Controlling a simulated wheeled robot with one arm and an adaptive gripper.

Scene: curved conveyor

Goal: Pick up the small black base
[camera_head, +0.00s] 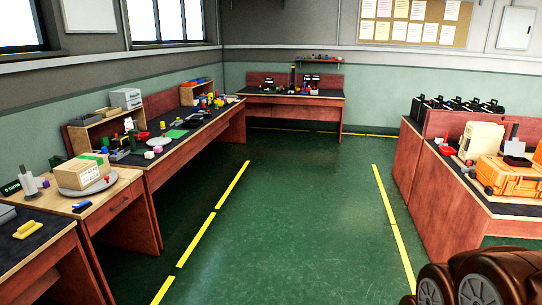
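I cannot single out the small black base at this distance. Several small dark items lie among coloured parts on the long left workbench (198,133). More small dark items stand on the far workbench (265,97), too small to tell apart. On the right workbench (505,208), a dark item with a pale front (514,151) stands behind an orange case. My gripper is not in view; a brown, rounded part at the lower right corner may be part of my arm.
A cardboard box (88,170) sits on a round grey plate (87,189) on the near left table. An orange case (509,178) and a beige case (481,142) stand at right. The green floor (290,220) between the yellow lines is clear.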

